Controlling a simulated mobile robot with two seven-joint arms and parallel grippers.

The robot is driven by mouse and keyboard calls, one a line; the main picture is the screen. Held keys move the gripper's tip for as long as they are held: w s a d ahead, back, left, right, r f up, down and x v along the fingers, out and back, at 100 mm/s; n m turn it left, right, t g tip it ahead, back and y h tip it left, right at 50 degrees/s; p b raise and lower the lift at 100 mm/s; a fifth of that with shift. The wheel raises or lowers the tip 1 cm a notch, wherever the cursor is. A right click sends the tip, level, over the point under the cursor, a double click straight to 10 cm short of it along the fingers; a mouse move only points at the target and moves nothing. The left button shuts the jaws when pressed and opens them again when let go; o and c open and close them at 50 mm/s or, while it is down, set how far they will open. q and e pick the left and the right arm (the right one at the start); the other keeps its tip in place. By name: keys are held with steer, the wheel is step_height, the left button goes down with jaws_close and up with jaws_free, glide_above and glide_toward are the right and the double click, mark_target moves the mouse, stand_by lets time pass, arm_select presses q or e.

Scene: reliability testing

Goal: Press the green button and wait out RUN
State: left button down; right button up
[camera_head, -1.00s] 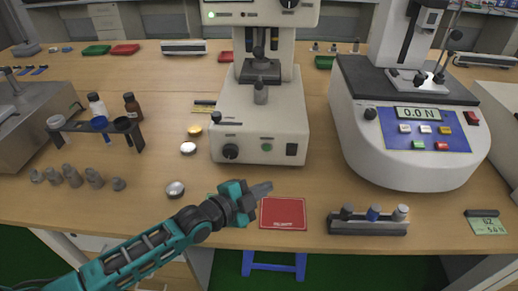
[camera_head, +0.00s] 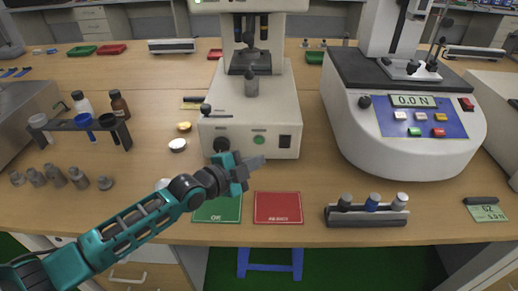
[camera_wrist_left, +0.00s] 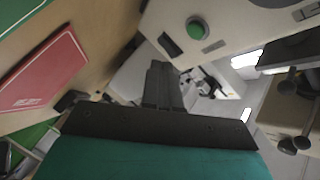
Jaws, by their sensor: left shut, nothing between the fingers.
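The middle machine (camera_head: 222,105) has a green button (camera_head: 259,140) on its cream front, between a black knob (camera_head: 222,145) and a dark switch (camera_head: 285,141). My left gripper (camera_head: 257,162) is shut and empty, its fingertips just below and in front of that button, apart from it. In the left wrist view the green button (camera_wrist_left: 197,28) shows above and right of the shut fingers (camera_wrist_left: 162,82). I can read no RUN sign. My right gripper is not in view.
The right tester (camera_head: 350,125) reads 0.0 N and has its own small green button (camera_head: 414,131). A green card (camera_head: 219,210) and a red card (camera_head: 278,208) lie below my gripper. A rack with capped pieces (camera_head: 367,216) stands at the front edge.

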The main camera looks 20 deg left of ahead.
mark_target(259, 141)
arm_select(q)
steer(key=shift+w+a+f+b, duration=0.2)
steer(key=shift+w+b, duration=0.2)
steer(key=shift+w, duration=0.15)
steer(key=shift+w+a+f+b, duration=0.1)
steer(key=shift+w+a+b, duration=0.05)
steer(key=shift+w+b, duration=0.35)
steer(key=shift+w+a+r+b, duration=0.2)
steer(key=shift+w+b, duration=0.2)
steer(key=shift+w, duration=0.35)
steer(key=shift+r, duration=0.1)
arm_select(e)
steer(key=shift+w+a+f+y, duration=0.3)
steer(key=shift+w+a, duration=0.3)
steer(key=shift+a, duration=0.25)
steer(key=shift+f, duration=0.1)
arm_select(q)
steer(key=shift+w, duration=0.15)
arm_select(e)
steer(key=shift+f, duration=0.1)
arm_select(q)
steer(key=shift+w+a+b, duration=0.1)
steer(key=shift+w+b, duration=0.15)
steer(key=shift+b, duration=0.15)
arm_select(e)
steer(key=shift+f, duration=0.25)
